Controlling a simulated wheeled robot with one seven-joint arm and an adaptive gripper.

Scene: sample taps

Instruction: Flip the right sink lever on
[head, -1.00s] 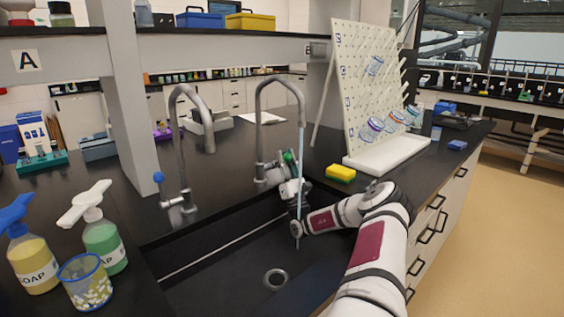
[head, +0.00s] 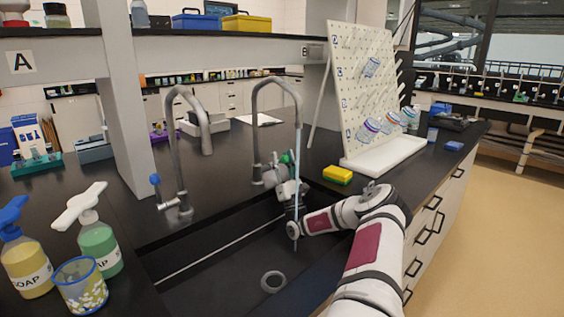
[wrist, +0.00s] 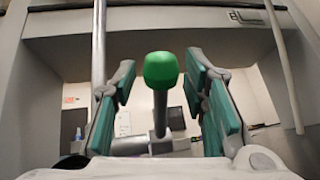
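The right tap (head: 256,125) is a tall grey gooseneck at the sink's back edge. A pale blue stream of water (head: 298,125) runs from its spout past my arm into the sink. Its lever has a green knob (head: 285,158), partly hidden by my gripper (head: 279,171) in the head view. In the wrist view the green knob (wrist: 161,70) on its grey stem stands upright between the spread green-padded fingers of my gripper (wrist: 160,88). The gripper is open, with a visible gap on both sides of the knob.
The left tap (head: 180,150) has a blue-knobbed lever (head: 155,179). A yellow sponge (head: 338,173) and a pegboard drying rack (head: 362,90) stand right of the sink (head: 215,265). Soap bottles (head: 98,245) and a blue-rimmed cup (head: 80,285) stand at the front left.

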